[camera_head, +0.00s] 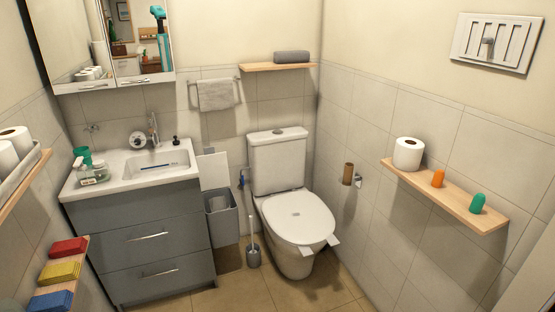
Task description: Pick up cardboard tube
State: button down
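A brown cardboard tube (348,173) is at the wall by the right side of the toilet. It stands upright at the metal paper holder (358,181). I cannot tell whether it sits on the holder or just beside it. My gripper is not directly in view.
The toilet (295,213) has its lid down, with white paper pieces at its front edge. A wooden shelf (455,202) on the right holds a paper roll (408,153), an orange cylinder (438,179) and a green one (477,203). A bin (222,220) and brush (253,254) stand left.

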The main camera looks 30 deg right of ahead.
aim_at(349, 168)
jog(key=z, duration=4.25)
jog(key=i, duration=0.1)
jog(key=u, duration=2.75)
jog(key=k, duration=0.7)
jog(key=u, duration=0.65)
jog(key=i, duration=0.8)
jog(key=u, duration=0.65)
jog(key=i, duration=0.8)
jog(key=u, duration=0.05)
